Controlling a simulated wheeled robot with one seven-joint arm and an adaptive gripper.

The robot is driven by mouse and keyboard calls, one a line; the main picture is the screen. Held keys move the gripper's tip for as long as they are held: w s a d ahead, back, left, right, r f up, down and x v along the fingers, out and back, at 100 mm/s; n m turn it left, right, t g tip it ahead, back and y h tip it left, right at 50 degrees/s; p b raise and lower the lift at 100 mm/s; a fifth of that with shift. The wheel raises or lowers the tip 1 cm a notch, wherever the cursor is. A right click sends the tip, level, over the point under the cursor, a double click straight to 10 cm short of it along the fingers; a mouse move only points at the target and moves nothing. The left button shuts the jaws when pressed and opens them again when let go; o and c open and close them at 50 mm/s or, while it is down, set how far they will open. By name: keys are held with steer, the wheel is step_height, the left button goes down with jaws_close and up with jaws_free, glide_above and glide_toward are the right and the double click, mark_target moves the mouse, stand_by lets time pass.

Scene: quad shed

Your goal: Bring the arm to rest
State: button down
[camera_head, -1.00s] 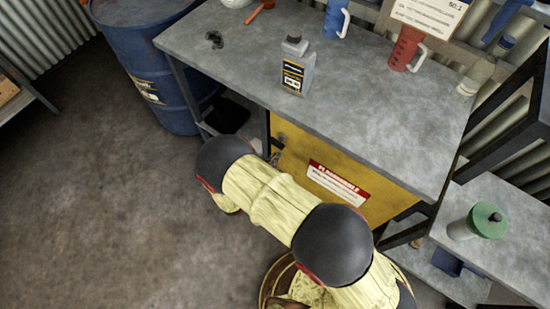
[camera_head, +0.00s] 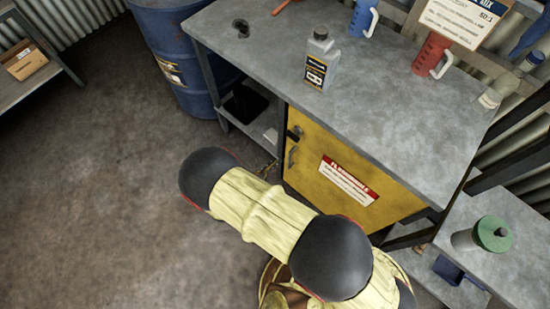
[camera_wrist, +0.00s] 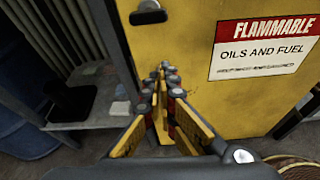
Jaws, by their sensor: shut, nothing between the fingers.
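My gripper (camera_wrist: 166,72) shows in the wrist view with its two fingers together and nothing between them. It points at the yellow cabinet door (camera_wrist: 190,30), which carries a red and white flammable label. I cannot tell how far the fingertips are from the door. In the head view my arm, pale yellow with black joints, lies in front of the yellow cabinet (camera_head: 315,170) under the workbench. My gripper is hidden in the head view.
The grey workbench (camera_head: 400,120) holds a grey bottle (camera_head: 320,60), a blue jug (camera_head: 363,18) and a red jug (camera_head: 432,53). A blue drum (camera_head: 180,60) stands left of it. A lower bench (camera_head: 515,255) with a green-lidded container (camera_head: 490,234) is at right. The floor (camera_head: 100,190) at left is clear.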

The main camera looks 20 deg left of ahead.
steer(key=s+d+r+m+g+h, duration=0.45)
steer(key=s+d+m+g, duration=0.2)
steer(key=d, duration=0.45)
steer(key=s+d+r+m+g+y, duration=0.1)
steer(key=d+r+m+g+y, duration=0.3)
steer(key=r+m, duration=0.65)
steer(key=s+d+r+m+g+y, duration=0.2)
steer(key=d+r+m+g+y, duration=0.3)
steer(key=r, duration=1.1)
steer(key=d+r+m+t, duration=0.8)
steer(key=d+r, duration=0.6)
steer(key=r, duration=0.1)
steer(key=shift+s+m, duration=0.2)
steer(key=shift+m, duration=0.2)
